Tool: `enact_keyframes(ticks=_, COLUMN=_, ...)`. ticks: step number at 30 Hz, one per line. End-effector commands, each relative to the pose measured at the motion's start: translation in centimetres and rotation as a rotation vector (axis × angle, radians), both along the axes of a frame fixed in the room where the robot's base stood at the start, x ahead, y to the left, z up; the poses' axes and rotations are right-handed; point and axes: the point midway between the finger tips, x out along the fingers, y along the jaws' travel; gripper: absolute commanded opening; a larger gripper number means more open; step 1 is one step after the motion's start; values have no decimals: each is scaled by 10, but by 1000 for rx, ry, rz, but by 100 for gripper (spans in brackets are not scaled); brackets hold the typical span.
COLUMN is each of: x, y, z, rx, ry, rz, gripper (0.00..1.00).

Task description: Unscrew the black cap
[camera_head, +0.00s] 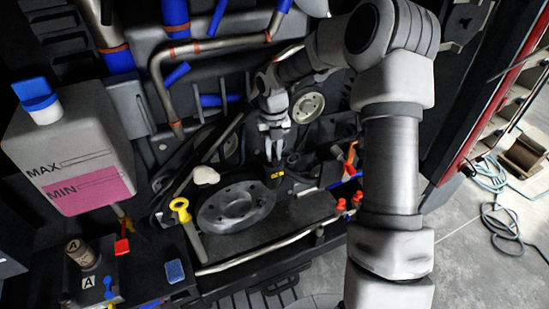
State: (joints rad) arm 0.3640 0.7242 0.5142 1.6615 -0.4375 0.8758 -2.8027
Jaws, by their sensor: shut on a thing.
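The black cap (274,175) with a small yellow mark sits in the engine bay, just right of a large dark round disc. My gripper (273,156) points down at it from above, and its fingertips are at the cap's top. The gripper is shut on the cap. The cap's lower part and what it sits on are hard to make out against the dark parts around it.
A white tank (68,148) with pink fluid and a blue cap (36,97) stands left. A yellow-handled dipstick (181,208) is left of the disc (236,206). A pulley (307,107) and pipes are behind. Red-capped parts (341,206) are to the right, near my arm.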

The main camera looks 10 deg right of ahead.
Motion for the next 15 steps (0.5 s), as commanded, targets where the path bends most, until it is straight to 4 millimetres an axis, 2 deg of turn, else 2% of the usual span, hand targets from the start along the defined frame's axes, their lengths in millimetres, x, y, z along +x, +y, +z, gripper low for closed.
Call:
enact_keyframes(ticks=3, x=2, y=0, z=4, rx=0, ry=-7, rz=132, gripper=0)
enact_keyframes(ticks=6, x=2, y=0, z=5, rx=0, ry=-8, rz=194, gripper=0)
enact_keyframes(ticks=15, x=1, y=0, z=3, rx=0, ry=-5, rz=211, gripper=0)
